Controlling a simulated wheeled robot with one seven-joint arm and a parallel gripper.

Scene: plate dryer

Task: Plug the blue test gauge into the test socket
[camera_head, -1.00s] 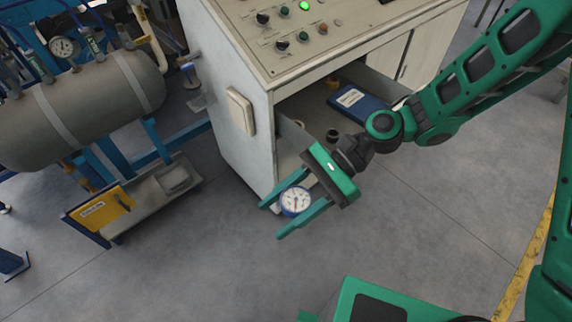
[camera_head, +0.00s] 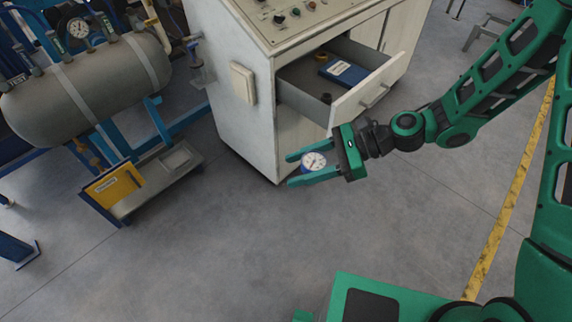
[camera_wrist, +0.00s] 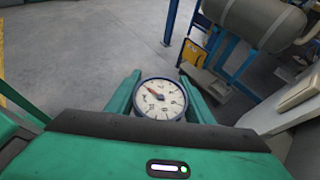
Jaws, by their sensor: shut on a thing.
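The blue test gauge (camera_head: 314,161), with a round white dial and blue rim, is held between the fingers of my gripper (camera_head: 312,166). My gripper is shut on it, in the air in front of the cabinet's left corner. The wrist view shows the gauge (camera_wrist: 160,98) between the two green fingers, dial facing the camera. Its lower part is hidden by the gripper body there. At the far left, a grey tank (camera_head: 85,92) carries another white-faced gauge (camera_head: 78,28) on top. A tag reading "TEST" hangs by the tank's left end. I cannot make out the test socket clearly.
The control cabinet (camera_head: 240,125) stands behind my gripper with its drawer (camera_head: 362,103) open, holding a blue book (camera_head: 345,70). A blue-framed stand with a yellow document holder (camera_head: 115,186) is below the tank. The floor between is clear.

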